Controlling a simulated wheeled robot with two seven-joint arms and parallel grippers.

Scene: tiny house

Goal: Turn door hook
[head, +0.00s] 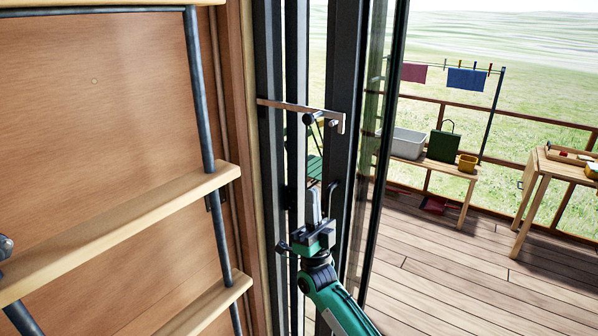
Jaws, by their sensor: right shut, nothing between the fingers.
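The door hook (288,106) is a flat metal bar with a short downward bend at its right end. It lies nearly level across the dark door frames, its left end by the wooden wall. Dark knobs show just under its right part. The dark-framed glass door (340,150) stands in the middle of the view. My right gripper (313,192) points up in front of the frames, below the hook and apart from it. Its fingers are shut with nothing between them. A dark door handle (333,190) is just right of the fingers.
A ladder with wooden steps (120,230) and dark metal rails stands at the left by the wooden wall (95,90). Beyond the glass are a wooden deck (440,275), a bench (440,172) with containers, a table (560,165) and a clothes line.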

